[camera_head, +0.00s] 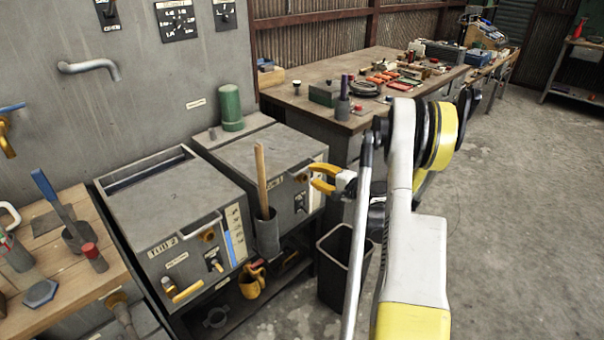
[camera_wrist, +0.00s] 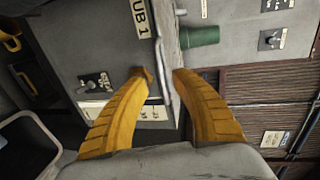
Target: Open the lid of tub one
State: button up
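Tub one is the grey metal box further from me, with a flat grey lid (camera_head: 250,155) that lies closed. In the wrist view its label "TUB 1" (camera_wrist: 142,18) shows on the front panel, and the lid's front edge (camera_wrist: 166,45) is seen nearly edge-on. My gripper (camera_head: 314,177) has yellow fingers and is at the front right of tub one. In the wrist view my gripper (camera_wrist: 164,73) is open, one finger on each side of the lid's front edge. I cannot tell whether either fingertip touches it.
Tub 2 (camera_head: 165,205) stands to the left. A holder (camera_head: 266,235) with a wooden handle stands up before the tubs. A green canister (camera_head: 231,107) stands behind tub one. A black bin (camera_head: 335,275) is below my gripper. A cluttered workbench (camera_head: 325,68) stands behind.

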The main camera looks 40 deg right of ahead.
aim_at(303, 171)
jog(key=b+x, duration=0.1)
jog(key=x, duration=0.5)
jog(key=shift+w+b, duration=0.1)
jog(key=shift+b, duration=0.2)
grip_shut()
